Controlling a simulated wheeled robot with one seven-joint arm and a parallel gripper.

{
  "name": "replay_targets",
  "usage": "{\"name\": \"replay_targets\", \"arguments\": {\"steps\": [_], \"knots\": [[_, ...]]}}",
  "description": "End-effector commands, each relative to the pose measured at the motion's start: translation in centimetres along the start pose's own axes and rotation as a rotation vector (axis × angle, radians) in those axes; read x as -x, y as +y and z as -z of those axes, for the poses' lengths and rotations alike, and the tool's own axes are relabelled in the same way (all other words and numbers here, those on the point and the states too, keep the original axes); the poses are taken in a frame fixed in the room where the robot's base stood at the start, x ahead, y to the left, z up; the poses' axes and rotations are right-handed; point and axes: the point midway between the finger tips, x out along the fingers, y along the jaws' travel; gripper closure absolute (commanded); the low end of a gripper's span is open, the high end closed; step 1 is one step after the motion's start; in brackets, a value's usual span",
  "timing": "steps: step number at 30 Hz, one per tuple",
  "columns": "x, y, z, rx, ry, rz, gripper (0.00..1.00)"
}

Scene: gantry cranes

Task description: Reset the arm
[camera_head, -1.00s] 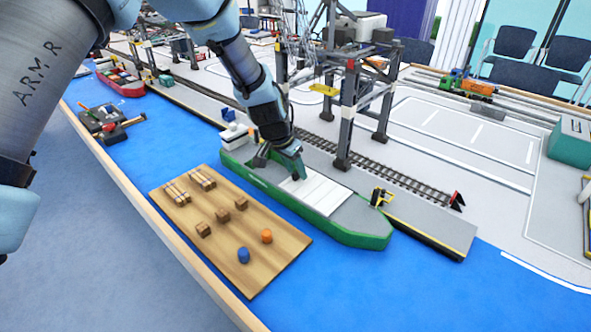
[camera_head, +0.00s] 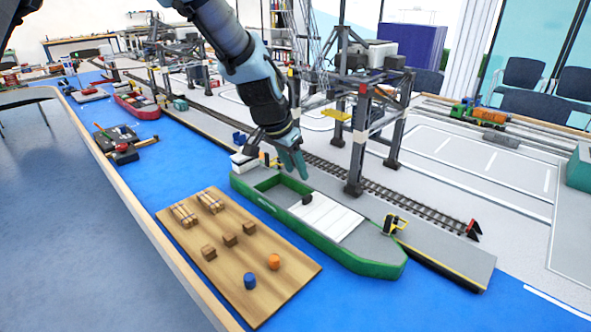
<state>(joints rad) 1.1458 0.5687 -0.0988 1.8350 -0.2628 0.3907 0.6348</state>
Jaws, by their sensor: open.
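My gripper (camera_head: 280,155) hangs from my arm in the middle of the head view, fingers pointing down. It is open, with nothing seen between its fingers. It is above the rear part of a green ship (camera_head: 362,263) with a grey deck and white hatch covers. A small dark object (camera_head: 307,199) lies on the hatch covers, below and right of the gripper and apart from it. The gap between gripper and ship is hard to judge.
A wooden board (camera_head: 217,268) with small crates, bundles, a blue barrel (camera_head: 250,281) and an orange barrel (camera_head: 274,261) lies in front of the ship. A gantry crane (camera_head: 356,140) stands close behind my gripper, over the rails (camera_head: 400,203).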

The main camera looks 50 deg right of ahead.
Motion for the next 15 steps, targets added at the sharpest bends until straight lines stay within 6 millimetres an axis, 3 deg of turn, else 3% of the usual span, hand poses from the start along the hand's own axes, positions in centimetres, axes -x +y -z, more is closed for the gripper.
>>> {"name": "replay_targets", "arguments": {"steps": [11,15], "knots": [[0.1,-0.3,-0.2,0.007,-0.001,0.003,0.53],[1.6,-3.3,-2.6,0.086,-0.015,0.032,0.53]]}}
